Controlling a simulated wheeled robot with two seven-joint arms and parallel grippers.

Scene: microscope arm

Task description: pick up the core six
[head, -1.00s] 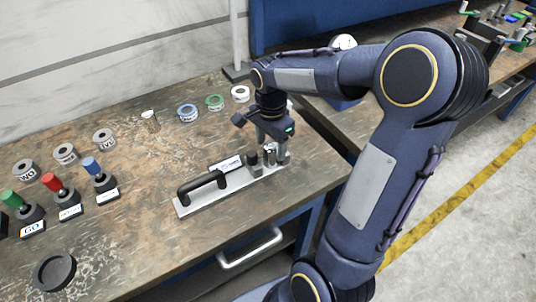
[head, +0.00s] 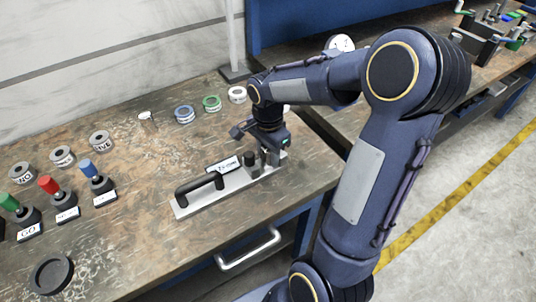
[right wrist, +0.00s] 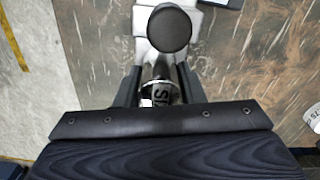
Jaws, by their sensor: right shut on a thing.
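My right gripper (head: 272,153) is pointed down over the right end of a pale metal plate (head: 192,206) with a black handle (head: 203,186). In the right wrist view its fingers (right wrist: 160,92) are shut on a small metal core (right wrist: 161,94) with a white label, of which "SI" reads. In the head view the gripper mostly hides this core. I cannot tell whether it still touches the plate. A dark round-topped post (head: 250,165) stands on the plate beside the gripper; it also shows in the wrist view (right wrist: 169,28). My left gripper is not in view.
Several labelled rings (head: 62,156) lie at the left and back of the bench (head: 135,210). Green, red and blue-topped handles (head: 97,181) stand at left. A black round dish (head: 52,274) lies at front left. A metal drawer handle (head: 248,250) juts below the front edge.

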